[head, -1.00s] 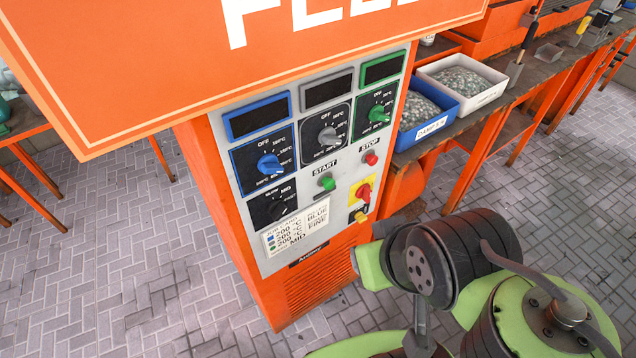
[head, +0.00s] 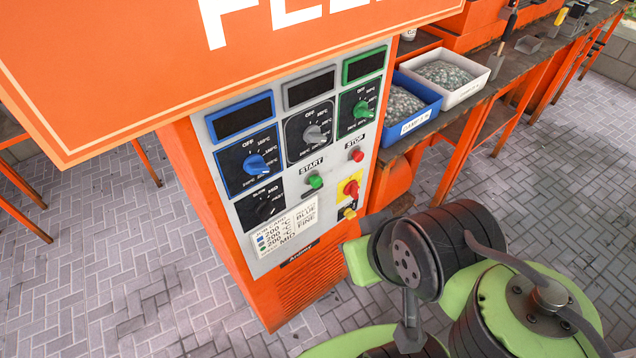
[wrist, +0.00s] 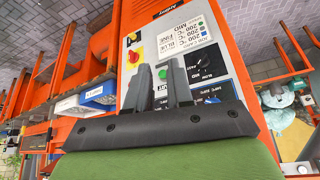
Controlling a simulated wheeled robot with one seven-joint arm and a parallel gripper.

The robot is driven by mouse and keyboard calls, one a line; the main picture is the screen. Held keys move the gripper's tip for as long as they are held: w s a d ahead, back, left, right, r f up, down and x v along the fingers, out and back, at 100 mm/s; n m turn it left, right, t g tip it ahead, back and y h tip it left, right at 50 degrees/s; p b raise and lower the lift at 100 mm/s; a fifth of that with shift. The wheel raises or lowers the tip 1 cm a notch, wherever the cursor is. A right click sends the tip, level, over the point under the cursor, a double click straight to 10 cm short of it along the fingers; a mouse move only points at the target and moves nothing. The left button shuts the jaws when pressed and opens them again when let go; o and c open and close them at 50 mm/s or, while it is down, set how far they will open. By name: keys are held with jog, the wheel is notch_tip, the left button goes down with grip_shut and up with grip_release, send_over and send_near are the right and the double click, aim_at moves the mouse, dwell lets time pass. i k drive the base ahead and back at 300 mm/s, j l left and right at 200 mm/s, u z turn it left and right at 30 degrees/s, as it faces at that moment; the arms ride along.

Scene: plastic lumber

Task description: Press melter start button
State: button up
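The melter's grey control panel (head: 222,180) is on the front of an orange cabinet. The green start button (head: 315,181) sits below the START label, left of the red stop button (head: 357,155). In the wrist view, the panel appears upside down. My gripper (wrist: 159,64) has its two dark fingers a small gap apart, with nothing held between them. The green start button (wrist: 162,74) and part of its label show through this gap. The fingers overlap the panel in the picture; I see no clear contact. In the head view, my fingers cannot be made out.
A red-and-yellow switch (head: 351,189) is below the stop button. Blue, grey and green dials fill the panel's upper part, with a job card (head: 285,228) below. A large orange sign (head: 140,60) overhangs the panel. A blue bin (head: 425,101) and white bin (head: 470,88) stand right.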

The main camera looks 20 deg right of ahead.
aim_at(316, 181)
jog(key=i+j+z, duration=0.15)
jog(key=j+z, duration=0.15)
jog(key=j, duration=0.6)
jog(key=j+z, duration=0.3)
jog(key=j, duration=0.65)
jog(key=i, duration=0.05)
